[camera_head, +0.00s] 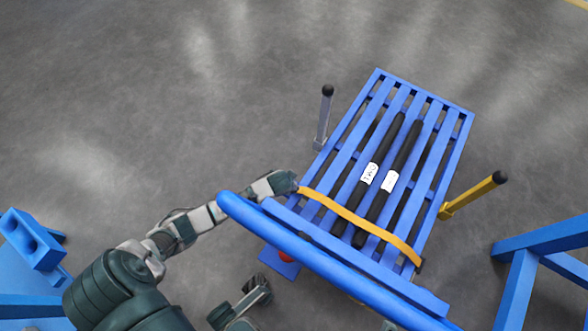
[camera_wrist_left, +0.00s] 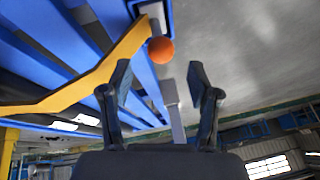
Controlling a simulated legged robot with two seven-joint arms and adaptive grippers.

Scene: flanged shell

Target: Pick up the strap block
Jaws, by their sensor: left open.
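A yellow strap (camera_head: 350,214) crosses the blue slatted frame (camera_head: 452,150) and two black bars (camera_head: 384,150) with white labels. Its left end is beside my left gripper (camera_head: 290,183); its right end meets a small dark piece (camera_head: 420,264). In the left wrist view the strap (camera_wrist_left: 95,80) runs up to a grey block-like piece (camera_wrist_left: 154,14) at the frame's edge, with an orange ball (camera_wrist_left: 161,50) just below it. I cannot tell for sure which piece is the strap block. My left gripper (camera_wrist_left: 160,82) is open and empty, its fingers either side of the ball in the picture.
A thick blue rail (camera_head: 320,255) crosses near my left arm. A grey post (camera_head: 325,115) and a yellow post (camera_head: 470,195), both black-topped, stand beside the frame. Blue structures stand at lower left (camera_head: 32,240) and right (camera_head: 535,250). The floor beyond is clear.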

